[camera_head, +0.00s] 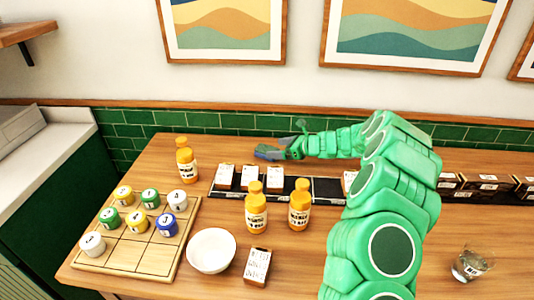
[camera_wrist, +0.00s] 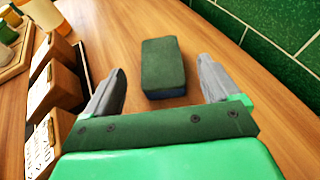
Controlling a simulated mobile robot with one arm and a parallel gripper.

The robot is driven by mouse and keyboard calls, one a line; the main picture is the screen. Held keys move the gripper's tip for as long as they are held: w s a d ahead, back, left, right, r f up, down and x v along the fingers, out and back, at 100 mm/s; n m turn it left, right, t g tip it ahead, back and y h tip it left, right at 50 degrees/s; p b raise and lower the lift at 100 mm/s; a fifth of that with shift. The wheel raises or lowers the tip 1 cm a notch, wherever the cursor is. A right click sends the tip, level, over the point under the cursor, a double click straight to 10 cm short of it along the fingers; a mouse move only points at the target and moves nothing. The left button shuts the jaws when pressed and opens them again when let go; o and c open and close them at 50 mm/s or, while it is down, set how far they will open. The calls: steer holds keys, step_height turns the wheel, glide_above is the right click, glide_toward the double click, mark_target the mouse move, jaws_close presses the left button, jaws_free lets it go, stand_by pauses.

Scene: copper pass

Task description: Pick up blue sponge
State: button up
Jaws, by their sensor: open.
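The sponge (camera_wrist: 163,62) lies flat on the wooden table in the wrist view, with a dark green top and a blue lower layer. In the head view it is a small dark blue shape (camera_head: 265,153) near the back of the table, partly hidden by a finger. My gripper (camera_head: 284,147) is stretched out low over the table beside it. In the wrist view the grey fingers of my gripper (camera_wrist: 162,68) are apart and empty. The sponge lies ahead, between the lines of the fingers, and neither finger appears to touch it.
Small labelled boxes (camera_wrist: 58,90) on a dark strip stand close to the left finger. A green tiled wall (camera_head: 240,122) runs behind the table. Orange bottles (camera_head: 256,212), a white bowl (camera_head: 211,250), a wooden game board (camera_head: 127,256) and a glass (camera_head: 472,264) stand farther forward.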

mark_target(269, 150)
steer(key=shift+f+x, duration=0.15)
steer(key=shift+x, duration=1.35)
steer(key=shift+f+x, duration=0.15)
steer(key=shift+x, duration=1.3)
steer(key=shift+d, duration=0.1)
steer(key=shift+c, duration=0.3)
steer(key=c, duration=1)
